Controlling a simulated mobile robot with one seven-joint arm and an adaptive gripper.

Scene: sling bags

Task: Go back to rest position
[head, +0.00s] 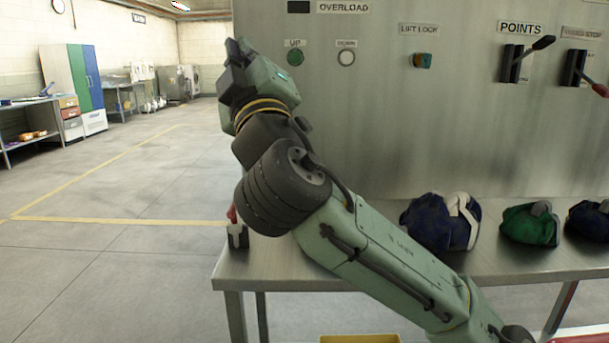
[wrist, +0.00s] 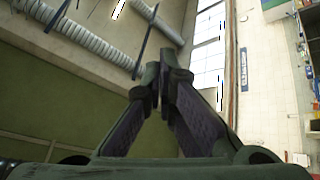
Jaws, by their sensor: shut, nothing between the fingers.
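My gripper (head: 236,52) is raised at the upper end of my arm in the head view, well above the metal table (head: 243,273) and in front of the left part of the grey control panel (head: 385,120). In the wrist view my gripper (wrist: 165,75) has its two fingers meeting at the tips, with nothing held between them. The wrist camera faces up toward the ceiling and a wall with bright windows (wrist: 208,50).
A blue and white bag (head: 425,222), a green bag (head: 528,226) and a dark blue bag (head: 590,222) lie on the table. A small red-handled item (head: 237,236) stands at its left end. Levers (head: 512,65) stick out of the panel. Open floor (head: 110,265) lies left.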

